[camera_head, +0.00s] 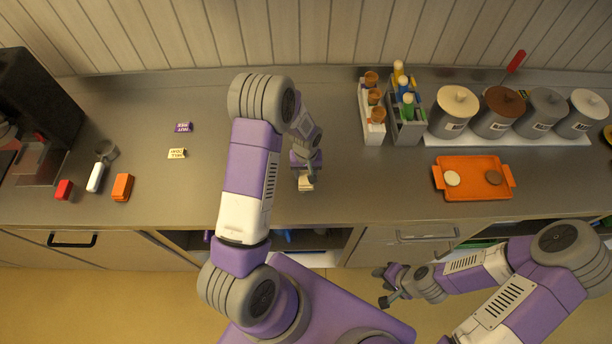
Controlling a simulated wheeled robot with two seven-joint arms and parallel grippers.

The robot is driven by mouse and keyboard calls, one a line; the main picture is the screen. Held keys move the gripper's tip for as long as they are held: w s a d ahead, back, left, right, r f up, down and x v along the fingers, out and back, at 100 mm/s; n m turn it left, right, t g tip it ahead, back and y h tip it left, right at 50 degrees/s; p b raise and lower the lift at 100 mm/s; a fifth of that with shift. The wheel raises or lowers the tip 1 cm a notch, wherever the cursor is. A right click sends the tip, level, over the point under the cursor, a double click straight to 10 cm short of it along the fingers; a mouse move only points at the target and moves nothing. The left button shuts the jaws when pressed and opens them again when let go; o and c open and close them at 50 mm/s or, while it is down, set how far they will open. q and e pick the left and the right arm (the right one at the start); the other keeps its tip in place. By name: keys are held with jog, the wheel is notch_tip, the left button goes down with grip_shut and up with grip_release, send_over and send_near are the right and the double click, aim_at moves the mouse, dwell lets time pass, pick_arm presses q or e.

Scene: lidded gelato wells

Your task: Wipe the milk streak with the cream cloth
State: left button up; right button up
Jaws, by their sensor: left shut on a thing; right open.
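My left gripper (305,177) is shut on a small cream piece, the cream cloth (306,186), at the middle of the grey counter (340,200). The gripper points down and covers part of the cloth. I cannot tell whether the cloth touches the counter. I cannot make out the milk streak; it may be hidden behind my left arm or gripper. My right gripper (382,286) is open and empty, low in front of the counter's front edge.
An orange tray (472,196) with two round discs lies at right. Lidded wells (455,111) and bottle and cone holders (407,127) stand behind. At left are a dark machine (40,105), a scoop-like tool (97,175), an orange block (122,187) and small labels (177,153).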

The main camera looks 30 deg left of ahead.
pick_arm(q)
jog(key=shift+s+d, duration=0.55)
jog(key=shift+s, duration=0.35)
jog(key=shift+w+a+f+b, duration=0.1)
jog(key=shift+w+a+b, duration=0.4)
jog(key=shift+w, duration=0.4)
jog(key=shift+s+d, duration=0.25)
jog(key=shift+s, duration=0.25)
jog(key=shift+s+d, duration=0.25)
jog(key=shift+s, duration=0.25)
jog(key=shift+w+a, duration=0.35)
jog(key=shift+w, duration=0.2)
jog(key=shift+w+a, duration=0.3)
jog(key=shift+w, duration=0.25)
jog(key=shift+r, duration=0.2)
jog(key=shift+r+p, duration=0.5)
jog(key=shift+r, duration=0.5)
